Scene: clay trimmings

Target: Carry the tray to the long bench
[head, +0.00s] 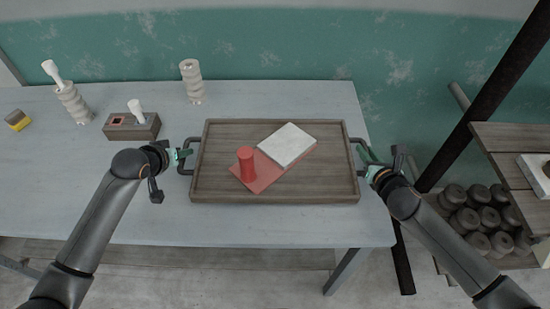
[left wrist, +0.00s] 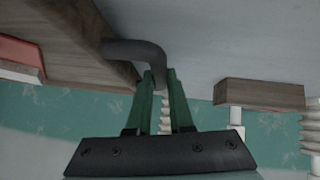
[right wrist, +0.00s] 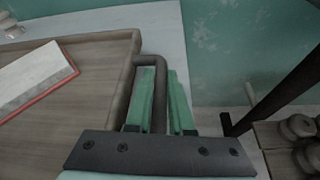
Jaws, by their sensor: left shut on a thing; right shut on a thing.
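The wooden tray (head: 210,185) is level at the right end of the pale blue-grey table; I cannot tell whether it rests on it or is just above. On the tray are a red cylinder (head: 245,164), a flat red slab (head: 262,172) and a white block (head: 287,144) lying partly over the slab. My left gripper (head: 183,155) is shut on the tray's left dark handle, which also shows in the left wrist view (left wrist: 135,50). My right gripper (head: 368,166) is shut on the right handle, also seen in the right wrist view (right wrist: 158,85).
A wooden block (head: 145,128) with a white peg, white ribbed posts (head: 192,82) and a yellow-grey block (head: 17,121) stand on the table (head: 250,225). A shelf rack (head: 505,137) with several dark round items (head: 478,220) and a dark slanted post (head: 490,105) are at right.

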